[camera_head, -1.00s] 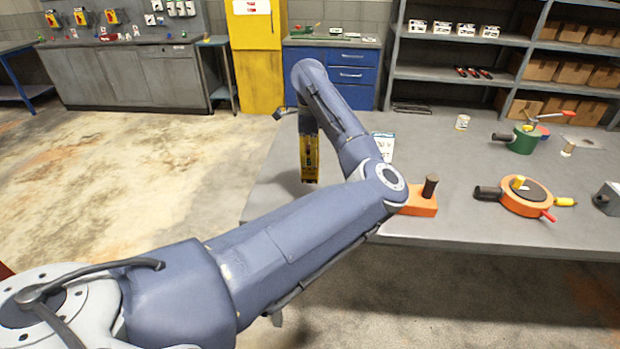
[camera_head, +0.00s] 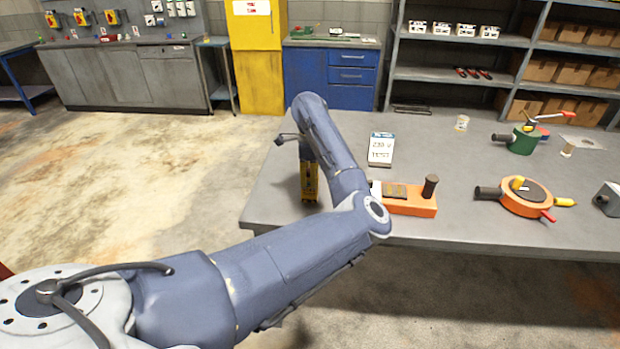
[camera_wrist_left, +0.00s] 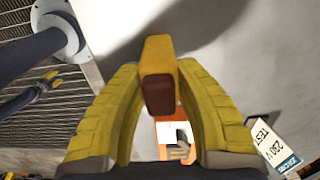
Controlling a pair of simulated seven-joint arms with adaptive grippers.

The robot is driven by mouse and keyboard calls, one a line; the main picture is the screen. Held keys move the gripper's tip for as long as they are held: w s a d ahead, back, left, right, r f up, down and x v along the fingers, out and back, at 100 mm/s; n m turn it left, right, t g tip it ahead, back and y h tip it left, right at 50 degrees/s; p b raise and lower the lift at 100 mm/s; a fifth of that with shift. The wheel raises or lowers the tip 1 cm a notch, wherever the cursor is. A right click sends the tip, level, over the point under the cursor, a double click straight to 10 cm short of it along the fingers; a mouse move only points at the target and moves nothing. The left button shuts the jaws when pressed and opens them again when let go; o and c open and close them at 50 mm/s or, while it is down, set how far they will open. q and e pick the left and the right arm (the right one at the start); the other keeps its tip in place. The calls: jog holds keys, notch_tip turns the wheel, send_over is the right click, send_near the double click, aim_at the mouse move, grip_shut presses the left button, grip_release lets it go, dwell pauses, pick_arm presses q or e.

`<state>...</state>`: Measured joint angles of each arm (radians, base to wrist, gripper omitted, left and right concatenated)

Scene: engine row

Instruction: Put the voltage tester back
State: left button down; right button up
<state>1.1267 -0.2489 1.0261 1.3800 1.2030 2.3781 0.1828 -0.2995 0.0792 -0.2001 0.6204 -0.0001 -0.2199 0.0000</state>
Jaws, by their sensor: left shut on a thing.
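In the head view my left gripper (camera_head: 309,186) points down over the left end of the grey table. In the left wrist view its two yellow fingers (camera_wrist_left: 160,100) are closed around a yellow-orange piece with a brown end (camera_wrist_left: 158,75), which I take to be the voltage tester. In the head view the held piece cannot be told apart from the yellow fingers. An orange block (camera_head: 412,208) with a dark panel and an upright dark knob lies to the right of the gripper. A white card reading "230 V TEST" (camera_head: 381,150) is behind it. My right gripper is out of view.
An orange round device (camera_head: 526,197) with dark, yellow and red parts, a green device (camera_head: 522,140) and a small pale can (camera_head: 462,122) are farther right on the table (camera_head: 450,165). The table's left edge is close to the gripper.

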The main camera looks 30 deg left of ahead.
pick_arm(q)
jog(key=shift+f, duration=0.15)
jog(key=c, duration=1.1)
grip_release()
jog(key=shift+o, duration=0.2)
notch_tip(320, 180, up, 12)
jog(key=shift+r, duration=0.15)
